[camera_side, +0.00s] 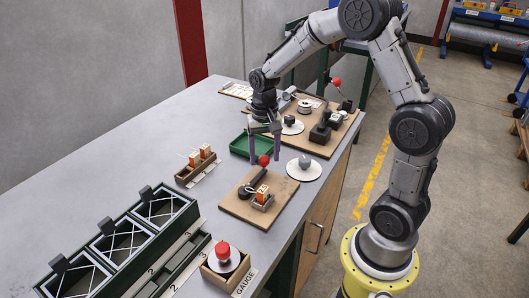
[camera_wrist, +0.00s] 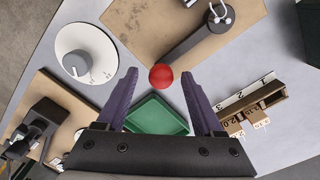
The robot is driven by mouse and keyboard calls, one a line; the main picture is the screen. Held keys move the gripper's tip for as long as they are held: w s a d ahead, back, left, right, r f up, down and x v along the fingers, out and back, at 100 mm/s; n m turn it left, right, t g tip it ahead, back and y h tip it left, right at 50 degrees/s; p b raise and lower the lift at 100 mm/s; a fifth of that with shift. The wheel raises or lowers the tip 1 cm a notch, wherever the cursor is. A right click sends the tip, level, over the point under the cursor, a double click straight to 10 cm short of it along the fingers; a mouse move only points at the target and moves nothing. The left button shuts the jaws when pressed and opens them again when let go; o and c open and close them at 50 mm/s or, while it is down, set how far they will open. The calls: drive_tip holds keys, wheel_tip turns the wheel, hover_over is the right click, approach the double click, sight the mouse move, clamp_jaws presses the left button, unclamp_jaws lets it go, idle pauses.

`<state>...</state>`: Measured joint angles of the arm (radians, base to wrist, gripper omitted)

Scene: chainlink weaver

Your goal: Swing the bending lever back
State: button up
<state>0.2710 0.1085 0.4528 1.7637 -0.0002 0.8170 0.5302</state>
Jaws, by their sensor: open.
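The bending lever is a dark bar (camera_wrist: 200,37) pivoted on a tan board (camera_wrist: 138,22), with a red ball knob (camera_wrist: 161,77) at its end. In the side view the red knob (camera_side: 264,160) stands over the board (camera_side: 236,208), near an orange block (camera_side: 262,192). My gripper (camera_wrist: 159,76) is open, with its purple fingers pointing down. It also shows in the side view (camera_side: 265,158). The knob appears between the two fingertips, with gaps on both sides in the wrist view. I cannot tell exactly how deep it sits between them.
A white dial disc (camera_side: 302,170) with a grey knob lies beside the board. A green tray (camera_side: 238,148) is behind. A small rack (camera_side: 196,172) holds orange blocks. A three-bin rack (camera_side: 118,247) and a gauge box (camera_side: 222,268) stand in front. Another fixture board (camera_side: 315,146) is at the back.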

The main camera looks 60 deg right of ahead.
wheel_tip(320, 180, up, 14)
idle(0.6)
drive_tip(key=shift+a, duration=0.1)
drive_tip(key=s+a+r+n+t, duration=0.3)
drive_tip(key=s+a+r, duration=0.4)
drive_tip(key=s, duration=0.2)
drive_tip(key=s+a+f+n+t, duration=0.2)
drive_tip(key=s+f+n, duration=0.4)
drive_tip(key=s, duration=0.4)
drive_tip(key=shift+s+a+f+t, duration=0.25)
drive_tip(key=shift+s+a+t, duration=0.05)
drive_tip(key=shift+a, duration=0.1)
